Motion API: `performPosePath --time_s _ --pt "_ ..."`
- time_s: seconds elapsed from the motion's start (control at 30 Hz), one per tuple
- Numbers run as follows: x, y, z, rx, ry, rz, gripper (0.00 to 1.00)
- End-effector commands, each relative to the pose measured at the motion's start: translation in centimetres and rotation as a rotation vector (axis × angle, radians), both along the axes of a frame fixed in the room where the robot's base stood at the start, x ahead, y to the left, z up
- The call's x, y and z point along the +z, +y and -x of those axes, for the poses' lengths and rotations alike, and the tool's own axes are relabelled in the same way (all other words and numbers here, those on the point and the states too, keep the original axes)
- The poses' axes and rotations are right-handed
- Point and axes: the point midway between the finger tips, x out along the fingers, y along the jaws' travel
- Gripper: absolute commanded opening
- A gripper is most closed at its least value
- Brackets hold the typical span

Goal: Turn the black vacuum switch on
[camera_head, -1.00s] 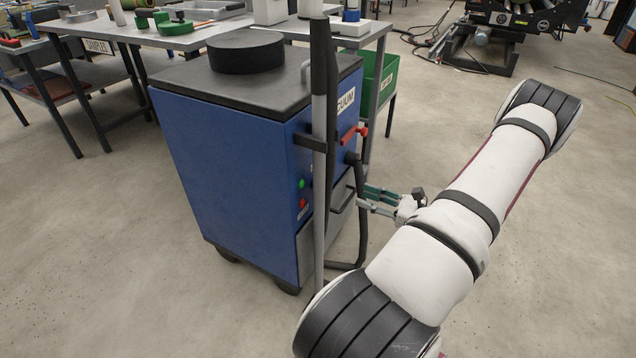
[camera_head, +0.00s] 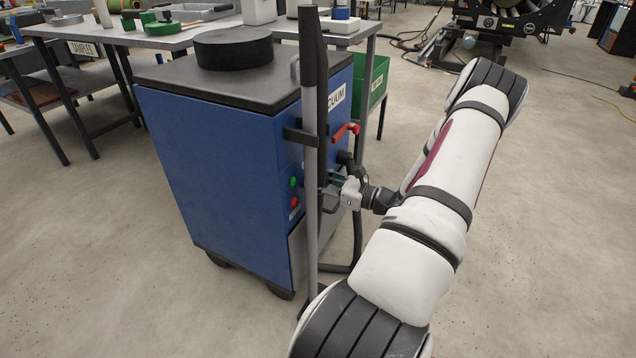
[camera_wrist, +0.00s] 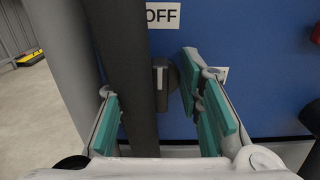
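The black vacuum switch (camera_wrist: 173,88) is a round knob with a light line pointing up to the OFF label (camera_wrist: 163,15) on the blue vacuum cabinet (camera_head: 215,180). My gripper (camera_wrist: 150,85) is open, its teal-padded fingers spread either side of the switch in the wrist view. The right finger is close to the knob's right edge; I cannot tell whether they touch. A dark upright tube (camera_wrist: 122,60) crosses between the fingers and covers the knob's left edge. In the head view my gripper (camera_head: 335,182) is at the cabinet's front, and the switch is hidden.
A grey pole with a black top (camera_head: 313,60) stands upright before the cabinet, left of my gripper. A red handle (camera_head: 346,131) sticks out above the gripper. Green (camera_head: 292,182) and red (camera_head: 294,202) buttons are left of the pole. Open floor lies to the right.

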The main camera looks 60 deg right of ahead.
Motion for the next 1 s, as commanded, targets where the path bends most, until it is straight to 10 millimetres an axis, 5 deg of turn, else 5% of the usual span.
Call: performPosePath --time_s 0.17,0.3,0.33,1.0 --pt "0.01 0.0 0.01 0.0 0.0 0.0 0.33" --pt "0.0 0.0 0.03 0.0 0.0 0.0 0.02" --pt "0.0 0.0 0.03 0.0 0.0 0.0 0.0" --pt "0.23 -0.21 0.04 0.0 0.016 -0.194 0.0"
